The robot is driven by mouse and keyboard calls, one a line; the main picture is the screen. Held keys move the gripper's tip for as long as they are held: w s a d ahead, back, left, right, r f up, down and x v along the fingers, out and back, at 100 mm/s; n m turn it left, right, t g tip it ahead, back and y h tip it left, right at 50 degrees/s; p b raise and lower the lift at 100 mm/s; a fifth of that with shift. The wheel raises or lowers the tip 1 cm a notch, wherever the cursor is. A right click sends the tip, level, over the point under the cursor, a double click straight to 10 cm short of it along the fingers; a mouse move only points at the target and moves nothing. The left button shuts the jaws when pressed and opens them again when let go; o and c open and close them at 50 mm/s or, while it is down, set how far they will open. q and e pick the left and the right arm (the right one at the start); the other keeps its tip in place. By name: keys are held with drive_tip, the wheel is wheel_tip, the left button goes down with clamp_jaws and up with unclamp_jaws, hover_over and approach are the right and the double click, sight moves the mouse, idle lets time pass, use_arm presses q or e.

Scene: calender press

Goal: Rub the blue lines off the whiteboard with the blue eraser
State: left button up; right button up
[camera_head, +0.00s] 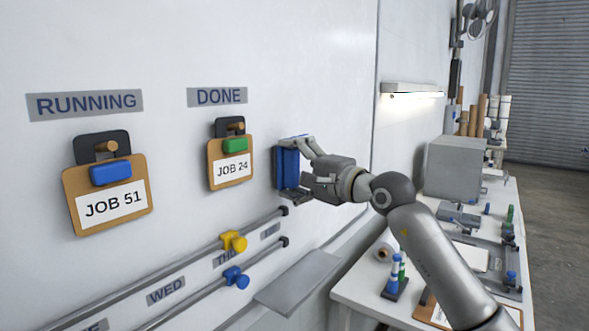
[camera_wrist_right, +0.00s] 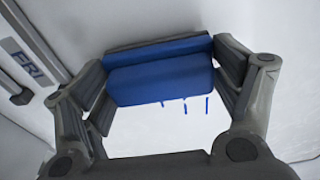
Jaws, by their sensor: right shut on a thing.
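The blue eraser (camera_head: 289,168) is held upright by my right gripper (camera_head: 297,171) against or very near the whiteboard (camera_head: 300,60), right of the DONE clipboard. In the right wrist view the blue eraser (camera_wrist_right: 160,80) sits between both fingers of my right gripper (camera_wrist_right: 165,85), with a dark strip along its far side. Short blue lines (camera_wrist_right: 196,105) show on the white board just beyond the eraser's edge; the eraser may hide more of them. In the head view I cannot make out the lines. My left gripper is not in view.
A RUNNING clipboard (camera_head: 108,194) and a DONE clipboard (camera_head: 231,162) hang on the board. Below are rails with a yellow slider (camera_head: 233,241) and a blue slider (camera_head: 236,278), and a grey tray (camera_head: 298,283). A cluttered white bench (camera_head: 350,292) stands right.

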drive_tip(key=shift+w+a, duration=0.35)
drive_tip(key=shift+a, duration=0.15)
